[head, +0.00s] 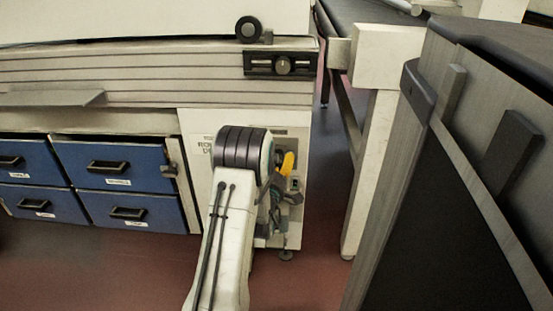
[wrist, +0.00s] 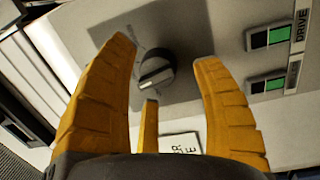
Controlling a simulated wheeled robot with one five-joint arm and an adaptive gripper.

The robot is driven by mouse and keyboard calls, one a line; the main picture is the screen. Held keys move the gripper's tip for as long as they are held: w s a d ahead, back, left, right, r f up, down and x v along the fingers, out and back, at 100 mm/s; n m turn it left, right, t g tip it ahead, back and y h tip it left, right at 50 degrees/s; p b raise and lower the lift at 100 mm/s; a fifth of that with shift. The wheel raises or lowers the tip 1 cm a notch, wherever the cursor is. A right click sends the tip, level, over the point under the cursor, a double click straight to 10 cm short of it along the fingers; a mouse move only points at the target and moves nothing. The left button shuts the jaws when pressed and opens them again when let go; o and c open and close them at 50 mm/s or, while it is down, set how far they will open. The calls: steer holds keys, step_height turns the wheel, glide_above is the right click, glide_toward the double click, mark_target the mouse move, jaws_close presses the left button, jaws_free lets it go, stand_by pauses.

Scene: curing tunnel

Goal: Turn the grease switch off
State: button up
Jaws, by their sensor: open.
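A round black knob (wrist: 155,70) with a pale mark on its face sits on a grey plate in the wrist view. Two rocker switches with green and black halves, an upper one (wrist: 270,37) labelled DRIVE and a lower one (wrist: 265,86), lie to the right. The lower label is too small to read, so I cannot tell which control is the grease switch. My gripper (wrist: 165,54) is open and empty, its yellow fingers spread around the knob in the picture; I see no contact. In the head view my gripper (head: 287,163) is mostly hidden by my arm.
A pale cabinet (head: 304,150) carries the panel. Blue drawers (head: 110,167) stand to its left, and a ledge with a dial (head: 282,66) is above. A grey bench (head: 395,210) is at the right.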

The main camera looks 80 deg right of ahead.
steer(key=a, duration=0.6)
steer(key=shift+w+f, duration=0.15)
steer(key=shift+a, duration=0.1)
